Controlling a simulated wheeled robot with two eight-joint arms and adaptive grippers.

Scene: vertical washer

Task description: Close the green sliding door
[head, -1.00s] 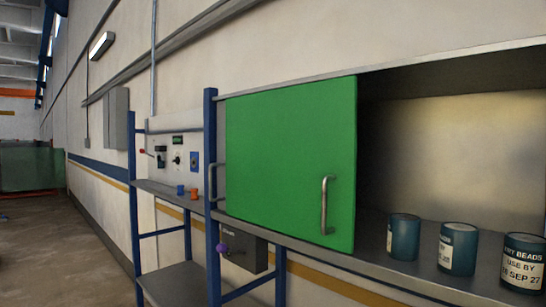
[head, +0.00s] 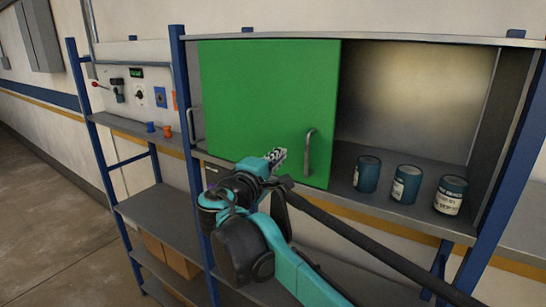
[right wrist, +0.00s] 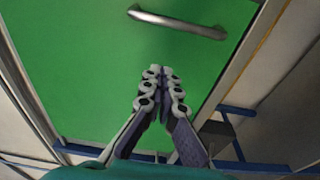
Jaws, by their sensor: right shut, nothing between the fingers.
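The green sliding door (head: 262,105) covers the left part of the cabinet, and the right part is open. Its grey bar handle (head: 309,153) stands upright near the door's right edge. My right gripper (head: 281,153) is in front of the door's lower part, left of the handle and apart from it. In the right wrist view the shut, empty fingers (right wrist: 160,72) point toward the door, and the handle (right wrist: 178,22) lies beyond the tips. A second grey handle (head: 190,125) shows at the door's left side. My left gripper is not in view.
Several dark blue cans (head: 407,184) stand in the open right part of the cabinet. Blue posts (head: 509,165) frame it. A control panel (head: 139,93) and lower shelves (head: 170,218) are at the left.

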